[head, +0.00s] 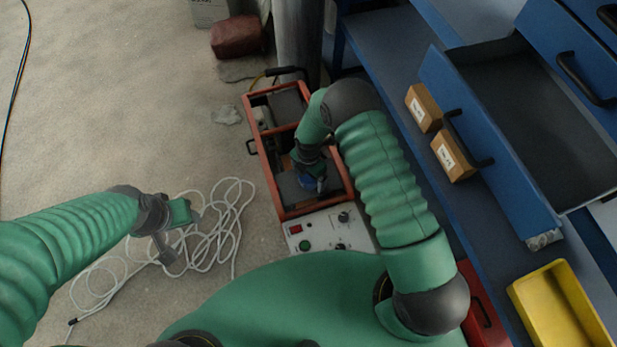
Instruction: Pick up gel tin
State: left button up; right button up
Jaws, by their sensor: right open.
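A small blue object (308,183), perhaps the gel tin, shows low in the red-framed carrier (268,168). My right gripper (315,184) reaches down into the carrier's near compartment, right at the blue object. It is open. The wrist and fingers hide much of the blue object, and I cannot tell whether they touch it. My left gripper (178,234) hangs over the floor at left, above a white cable, well away from the carrier. I see nothing held in it, and its jaw opening is unclear.
The white cable (232,212) lies in loose loops on the floor. A control panel (326,230) adjoins the carrier. At right are a blue bench (392,62), an open drawer (480,130), two cardboard boxes (423,107) and a yellow bin (530,300). A post (298,40) stands behind.

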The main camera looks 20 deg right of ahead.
jog(key=shift+r, duration=0.1)
jog(key=shift+d, duration=0.2)
jog(key=c, duration=0.5)
jog(key=shift+a, duration=0.1)
jog(key=c, duration=1.2)
jog(key=shift+c, duration=0.5)
jog(key=shift+r, duration=0.1)
